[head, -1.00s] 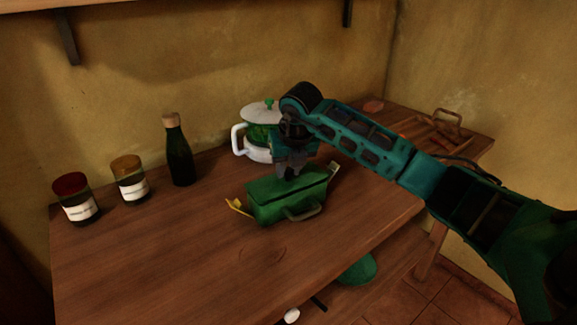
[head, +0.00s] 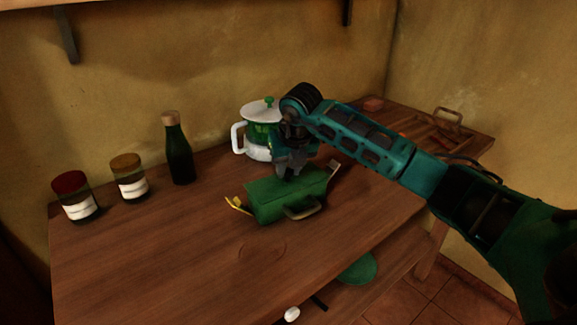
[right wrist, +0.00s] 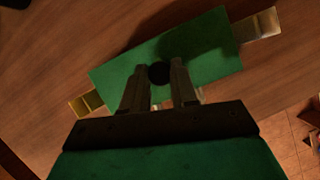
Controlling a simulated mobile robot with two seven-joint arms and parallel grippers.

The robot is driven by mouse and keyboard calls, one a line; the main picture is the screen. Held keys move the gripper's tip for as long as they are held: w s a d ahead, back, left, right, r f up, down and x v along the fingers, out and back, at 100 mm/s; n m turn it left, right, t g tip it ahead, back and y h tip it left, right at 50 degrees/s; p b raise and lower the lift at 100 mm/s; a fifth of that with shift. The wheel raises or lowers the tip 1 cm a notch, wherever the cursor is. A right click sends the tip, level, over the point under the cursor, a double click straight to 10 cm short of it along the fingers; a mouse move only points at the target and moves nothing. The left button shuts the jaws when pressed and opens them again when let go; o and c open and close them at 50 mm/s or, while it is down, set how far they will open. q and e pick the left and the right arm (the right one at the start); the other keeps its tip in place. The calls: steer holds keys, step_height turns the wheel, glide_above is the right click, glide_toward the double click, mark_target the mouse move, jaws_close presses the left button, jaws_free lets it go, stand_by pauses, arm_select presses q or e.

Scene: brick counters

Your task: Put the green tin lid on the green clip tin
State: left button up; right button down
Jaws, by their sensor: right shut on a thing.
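The green clip tin (head: 268,211) stands on the wooden counter, with a handle on its front and yellowish clips sticking out open at both ends. The green tin lid (head: 268,187) lies over the tin's top, with no clear gap between them in the head view. In the right wrist view the lid (right wrist: 211,62) is a green rectangle with a dark round knob (right wrist: 159,74). My right gripper (head: 290,172) points down over the lid, its fingers shut on the knob. The clips (right wrist: 260,27) show beyond both lid ends. My left gripper is out of view.
A white-and-green lidded jug (head: 258,153) stands close behind the tin. A dark corked bottle (head: 179,158) and two labelled jars (head: 130,180) stand at the left. A wooden tray (head: 440,130) is at the far right. The front counter is clear.

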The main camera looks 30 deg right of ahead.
steer(key=shift+f, duration=0.1)
stand_by(0.6)
steer(key=shift+c, duration=1.6)
jaws_free()
steer(key=shift+r+p, duration=2.35)
steer(key=shift+r, duration=1.15)
steer(key=shift+s+f, duration=0.1)
